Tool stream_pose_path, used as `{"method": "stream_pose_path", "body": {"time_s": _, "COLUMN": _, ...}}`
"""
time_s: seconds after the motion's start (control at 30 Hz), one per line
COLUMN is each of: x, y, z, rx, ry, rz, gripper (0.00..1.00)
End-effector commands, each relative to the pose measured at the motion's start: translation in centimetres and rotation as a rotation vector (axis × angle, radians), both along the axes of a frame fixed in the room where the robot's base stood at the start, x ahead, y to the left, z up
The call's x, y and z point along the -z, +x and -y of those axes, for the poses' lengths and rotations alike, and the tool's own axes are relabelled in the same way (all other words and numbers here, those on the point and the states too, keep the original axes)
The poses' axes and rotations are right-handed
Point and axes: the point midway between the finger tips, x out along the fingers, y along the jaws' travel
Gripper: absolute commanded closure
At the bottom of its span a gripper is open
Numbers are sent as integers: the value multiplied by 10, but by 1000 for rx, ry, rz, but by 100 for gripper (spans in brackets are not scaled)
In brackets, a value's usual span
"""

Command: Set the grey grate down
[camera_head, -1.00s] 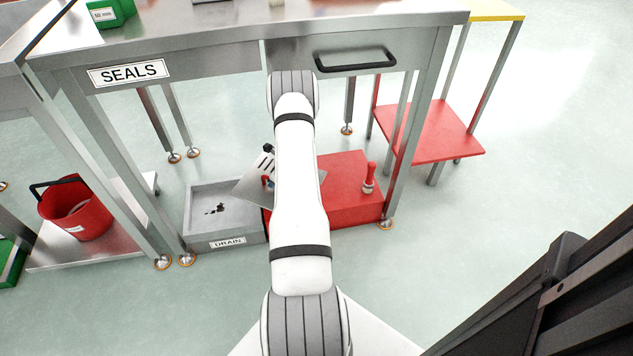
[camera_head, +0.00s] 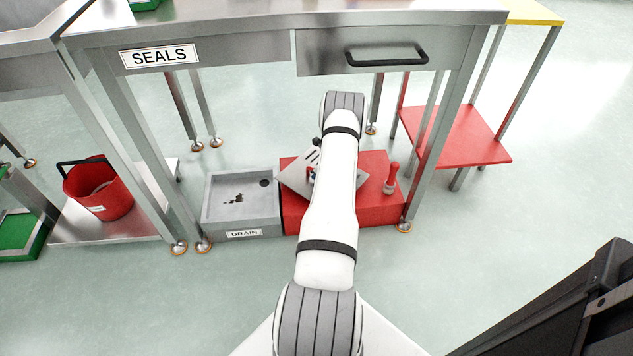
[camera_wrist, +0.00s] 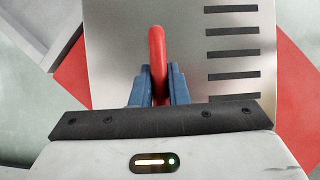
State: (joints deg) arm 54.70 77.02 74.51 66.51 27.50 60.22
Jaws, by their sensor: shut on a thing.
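The grey grate (camera_head: 297,180) is a flat plate with dark slots, held tilted over the red box. In the wrist view the grate (camera_wrist: 190,60) fills the middle, slots at right. Its red handle (camera_wrist: 157,62) stands between the two blue fingers of my gripper (camera_wrist: 158,85), which is shut on it. In the head view my arm hides most of my gripper and part of the grate. The red box (camera_head: 375,205) is below the grate, so I cannot tell if they touch. The drain basin (camera_head: 213,212), labelled DRAIN, is left of the box, uncovered, with dark debris inside.
A red-handled tool (camera_head: 392,178) stands upright on the box's right part. The bench (camera_head: 240,22) with the SEALS label and its legs frame the space. A red bucket (camera_head: 108,200) stands on a low shelf at left. A red shelf (camera_head: 462,140) is at right.

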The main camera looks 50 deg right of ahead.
Motion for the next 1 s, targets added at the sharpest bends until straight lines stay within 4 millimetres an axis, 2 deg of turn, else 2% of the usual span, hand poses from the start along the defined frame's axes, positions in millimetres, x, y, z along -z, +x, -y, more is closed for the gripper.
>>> {"method": "stream_pose_path", "body": {"time_s": 0.03, "x": 10, "y": 0, "z": 0, "rx": 0, "ry": 0, "rz": 0, "gripper": 100}}
{"method": "stream_pose_path", "body": {"time_s": 0.17, "x": 27, "y": 0, "z": 0, "rx": 1, "ry": 0, "rz": 0, "gripper": 100}}
{"method": "stream_pose_path", "body": {"time_s": 0.57, "x": 31, "y": 1, "z": 0, "rx": -1, "ry": 0, "rz": 1, "gripper": 100}}
{"method": "stream_pose_path", "body": {"time_s": 0.6, "x": 30, "y": 0, "z": -1, "rx": 0, "ry": 1, "rz": -1, "gripper": 82}}
{"method": "stream_pose_path", "body": {"time_s": 0.83, "x": 30, "y": 0, "z": -2, "rx": -2, "ry": 1, "rz": -1, "gripper": 64}}
{"method": "stream_pose_path", "body": {"time_s": 1.0, "x": 30, "y": 1, "z": -2, "rx": -2, "ry": 1, "rz": -1, "gripper": 64}}
